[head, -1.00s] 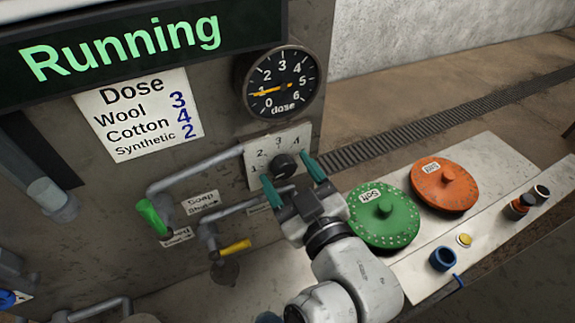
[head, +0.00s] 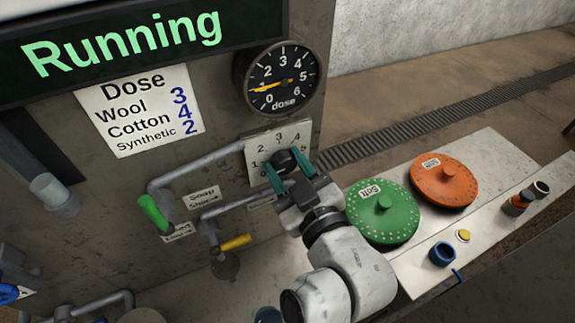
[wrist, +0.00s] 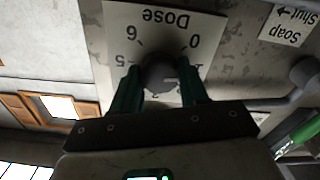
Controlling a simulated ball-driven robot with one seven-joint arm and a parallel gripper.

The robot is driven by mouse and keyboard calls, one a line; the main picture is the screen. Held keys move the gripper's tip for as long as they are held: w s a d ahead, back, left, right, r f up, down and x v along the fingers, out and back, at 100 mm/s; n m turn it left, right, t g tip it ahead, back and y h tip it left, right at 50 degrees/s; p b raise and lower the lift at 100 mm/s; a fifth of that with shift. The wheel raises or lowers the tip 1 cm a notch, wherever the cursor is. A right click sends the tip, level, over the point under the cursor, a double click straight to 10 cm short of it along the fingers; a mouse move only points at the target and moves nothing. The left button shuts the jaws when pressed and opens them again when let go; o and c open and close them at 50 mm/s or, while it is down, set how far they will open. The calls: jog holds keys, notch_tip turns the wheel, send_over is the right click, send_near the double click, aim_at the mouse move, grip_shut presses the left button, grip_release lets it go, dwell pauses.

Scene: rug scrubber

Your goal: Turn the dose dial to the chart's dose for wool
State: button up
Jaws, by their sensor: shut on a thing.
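The dose dial is a black round knob (head: 284,161) on a white numbered plate (head: 262,146). The plate appears upside down in the wrist view. My gripper (wrist: 161,86) has its two green fingers shut on the knob (wrist: 160,76), one on each side. A pale mark on the knob points roughly toward the 1 side, but the fingers hide some numbers. The dose chart (head: 140,112) reads Wool 3, Cotton 4, Synthetic 2. The round dose gauge (head: 279,80) has its yellow needle near 1.
A green Soft disc (head: 384,203) and an orange disc (head: 444,180) lie on the bench to the right. A green-handled lever (head: 153,212), a yellow-handled valve (head: 235,243) and pipes are left of the dial. The display (head: 125,45) reads Running.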

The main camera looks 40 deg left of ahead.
jog(key=shift+c, duration=0.2)
jog(key=m+p, duration=0.1)
jog(key=m, duration=0.3)
jog(key=shift+r+p, duration=0.2)
jog(key=shift+p, duration=0.15)
jog(key=m+p, duration=0.1)
jog(key=m, duration=0.2)
jog(key=shift+w+m+p, duration=0.1)
jog(key=shift+m+p, duration=0.2)
jog(key=shift+p, duration=0.1)
jog(key=m+p, duration=0.2)
jog(key=m, duration=0.1)
jog(key=shift+w+f+m+p, duration=0.1)
jog(key=shift+m+p, duration=0.95)
jog(key=shift+m, duration=1.15)
jog(key=shift+d, duration=0.1)
jog(key=o, duration=1.1)
jog(key=shift+f, duration=0.1)
jog(key=shift+c, duration=0.2)
